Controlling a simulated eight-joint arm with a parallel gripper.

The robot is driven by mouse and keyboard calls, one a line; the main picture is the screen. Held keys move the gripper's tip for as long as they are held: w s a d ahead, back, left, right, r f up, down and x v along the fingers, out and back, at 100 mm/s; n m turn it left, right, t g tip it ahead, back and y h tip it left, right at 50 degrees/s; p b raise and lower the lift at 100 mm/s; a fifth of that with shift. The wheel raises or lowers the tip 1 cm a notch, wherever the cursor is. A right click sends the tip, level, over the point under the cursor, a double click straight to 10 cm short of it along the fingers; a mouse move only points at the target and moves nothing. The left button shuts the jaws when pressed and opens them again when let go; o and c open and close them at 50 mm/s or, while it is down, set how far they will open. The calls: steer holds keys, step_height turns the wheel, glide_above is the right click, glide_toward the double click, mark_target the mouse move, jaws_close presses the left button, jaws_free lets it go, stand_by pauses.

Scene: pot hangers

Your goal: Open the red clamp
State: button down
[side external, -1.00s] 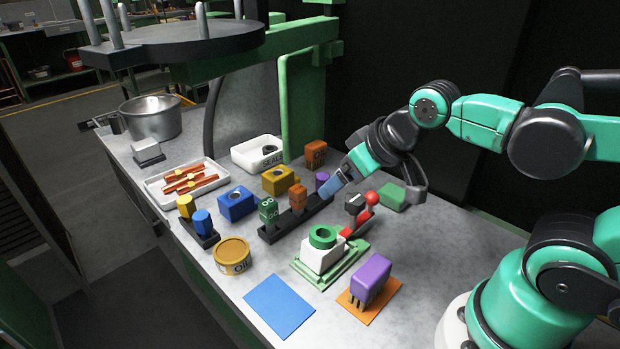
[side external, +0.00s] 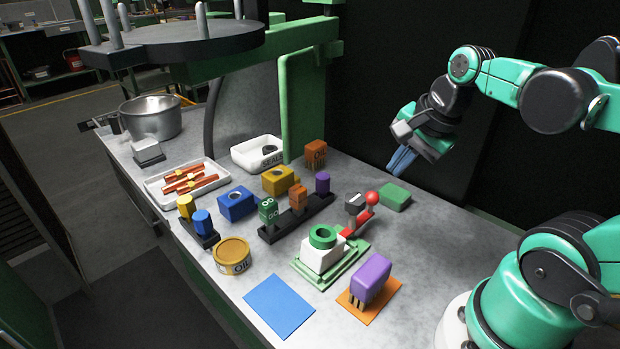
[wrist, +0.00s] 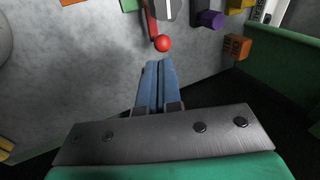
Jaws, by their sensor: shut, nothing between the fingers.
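The red clamp (side external: 357,226) has a red lever with a red ball knob (side external: 372,198) at its raised right end. It stands at the back of a green and white fixture (side external: 322,255) with a green ring on top. The wrist view shows the red ball (wrist: 163,43) just beyond my fingertips, with the red lever running up from it. My gripper (side external: 392,170) is above the bench's back right edge, up and to the right of the knob and apart from it. Its blue fingers (wrist: 158,64) are together with nothing between them.
A green block (side external: 396,196) lies right of the knob. A black rack (side external: 318,203) with coloured plugs stands to the left. A purple brush-like block (side external: 370,278) sits on an orange mat in front. A blue mat (side external: 280,305) lies bare at the front edge.

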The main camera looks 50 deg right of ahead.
steer(key=s+d+r+m+g+y, duration=0.1)
steer(key=s+d+m, duration=0.3)
steer(key=m, duration=1.2)
steer(key=shift+s+r, duration=0.45)
steer(key=shift+s, duration=0.15)
steer(key=shift+f, duration=0.1)
steer(key=x, duration=1)
steer(key=shift+a, duration=0.1)
steer(key=shift+w+a+f, duration=0.15)
steer(key=shift+w+a, duration=0.05)
steer(key=shift+w, duration=0.75)
steer(key=shift+w+a+f, duration=0.15)
steer(key=shift+w+a, duration=0.05)
steer(key=shift+w, duration=0.7)
